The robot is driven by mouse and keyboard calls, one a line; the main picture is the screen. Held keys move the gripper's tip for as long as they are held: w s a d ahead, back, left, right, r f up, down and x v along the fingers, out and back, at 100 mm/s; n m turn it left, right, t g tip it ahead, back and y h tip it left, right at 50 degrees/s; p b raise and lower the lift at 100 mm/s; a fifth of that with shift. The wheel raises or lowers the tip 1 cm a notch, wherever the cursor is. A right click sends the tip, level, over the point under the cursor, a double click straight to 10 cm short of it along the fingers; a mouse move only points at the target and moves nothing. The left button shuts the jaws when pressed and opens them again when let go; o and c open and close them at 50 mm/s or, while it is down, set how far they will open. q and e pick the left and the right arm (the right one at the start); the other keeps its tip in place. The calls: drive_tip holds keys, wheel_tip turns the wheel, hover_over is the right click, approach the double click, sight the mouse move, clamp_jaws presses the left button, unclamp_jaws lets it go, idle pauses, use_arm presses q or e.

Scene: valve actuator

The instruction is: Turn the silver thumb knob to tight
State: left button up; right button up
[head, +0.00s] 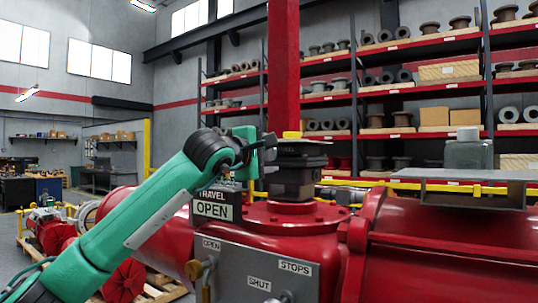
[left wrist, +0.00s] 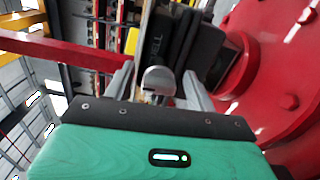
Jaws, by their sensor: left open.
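In the left wrist view a silver, rounded thumb knob (left wrist: 158,80) shows between the two fingers of my left gripper (left wrist: 158,88). There is a gap beside the fingers, and I cannot tell whether either one touches it. The knob sits at the side of a dark block (left wrist: 208,55) with lettering on it. In the head view my left gripper (head: 258,142) is open at the left side of this dark stack (head: 295,165), which stands on top of the red actuator (head: 290,217). The knob is hidden there behind the gripper. My right gripper is not in view.
A sign reading TRAVEL OPEN (head: 212,206) stands below my left gripper. A grey panel (head: 265,268) marked OPEN, SHUT and STOPS is in front. A grey bracket plate (head: 470,190) lies to the right.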

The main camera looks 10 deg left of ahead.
sight(268, 155)
use_arm(q)
drive_tip(key=b+v, duration=0.1)
drive_tip(key=v, duration=0.2)
drive_tip(key=shift+s+f+b, duration=0.15)
drive_tip(key=shift+f+b, duration=0.05)
drive_tip(key=shift+b, duration=0.15)
drive_tip(key=b+v, duration=0.3)
drive_tip(key=v, duration=0.7)
drive_tip(key=shift+s+r, duration=0.15)
drive_tip(key=shift+s, duration=0.1)
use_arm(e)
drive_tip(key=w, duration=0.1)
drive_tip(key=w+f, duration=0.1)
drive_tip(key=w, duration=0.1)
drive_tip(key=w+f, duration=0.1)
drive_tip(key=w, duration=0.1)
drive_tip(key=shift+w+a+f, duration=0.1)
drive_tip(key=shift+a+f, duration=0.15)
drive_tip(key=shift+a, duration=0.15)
use_arm(q)
drive_tip(key=shift+a, duration=0.15)
